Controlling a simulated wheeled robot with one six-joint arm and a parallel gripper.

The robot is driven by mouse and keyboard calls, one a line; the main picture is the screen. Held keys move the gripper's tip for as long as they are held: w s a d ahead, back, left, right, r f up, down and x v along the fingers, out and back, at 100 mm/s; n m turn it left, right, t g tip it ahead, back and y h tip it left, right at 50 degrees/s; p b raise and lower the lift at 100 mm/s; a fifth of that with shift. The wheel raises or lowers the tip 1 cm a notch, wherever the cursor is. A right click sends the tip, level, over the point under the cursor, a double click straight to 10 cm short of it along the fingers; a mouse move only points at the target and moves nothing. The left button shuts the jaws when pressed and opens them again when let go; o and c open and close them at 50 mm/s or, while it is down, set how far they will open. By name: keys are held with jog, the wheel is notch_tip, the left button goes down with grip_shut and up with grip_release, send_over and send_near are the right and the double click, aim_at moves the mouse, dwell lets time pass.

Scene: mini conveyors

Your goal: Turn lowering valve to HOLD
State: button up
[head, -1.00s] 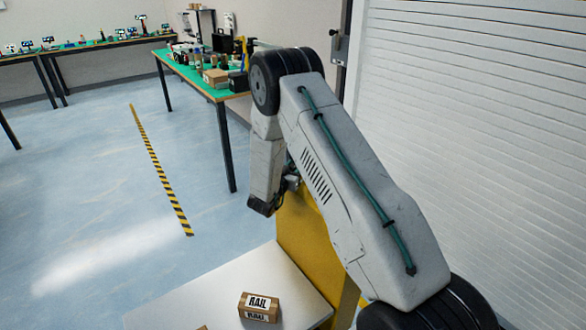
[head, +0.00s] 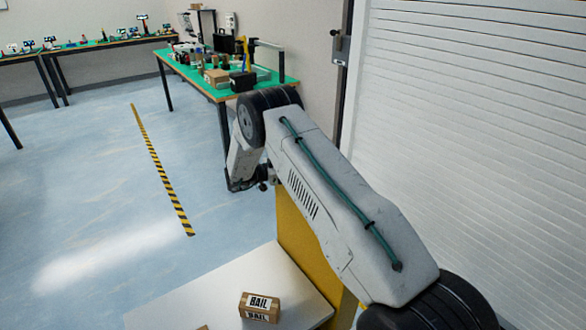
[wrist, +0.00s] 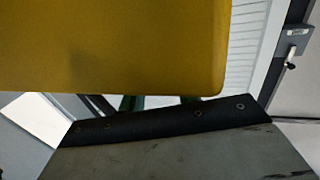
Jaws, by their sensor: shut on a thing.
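The lowering valve and its HOLD mark do not show in either view. My gripper (head: 262,185) is at the low end of my arm in the head view, small and dark, close to the top of the yellow panel (head: 295,245). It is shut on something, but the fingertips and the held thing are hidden. In the wrist view a yellow surface (wrist: 110,45) fills the upper left, very close. Below it are small green parts, partly hidden behind a black bolted strip.
A white tabletop (head: 200,300) with a box marked RAIL (head: 260,306) lies in front. A green workbench (head: 205,85) with several items stands beyond my arm. The roller shutter (head: 470,150) closes off the right.

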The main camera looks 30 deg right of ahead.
jog(key=shift+d+m+g+y, duration=0.1)
jog(key=shift+m+g+y, duration=0.6)
jog(key=shift+m+g, duration=0.85)
jog(key=shift+g, duration=0.55)
jog(key=o, duration=1)
jog(key=shift+d, duration=0.15)
jog(key=shift+c, duration=0.2)
jog(key=shift+w+a, duration=0.1)
jog(key=shift+a, duration=0.15)
jog(key=v, duration=0.7)
jog(key=shift+w+a, duration=0.15)
jog(key=shift+a, duration=0.1)
jog(key=shift+r, duration=0.15)
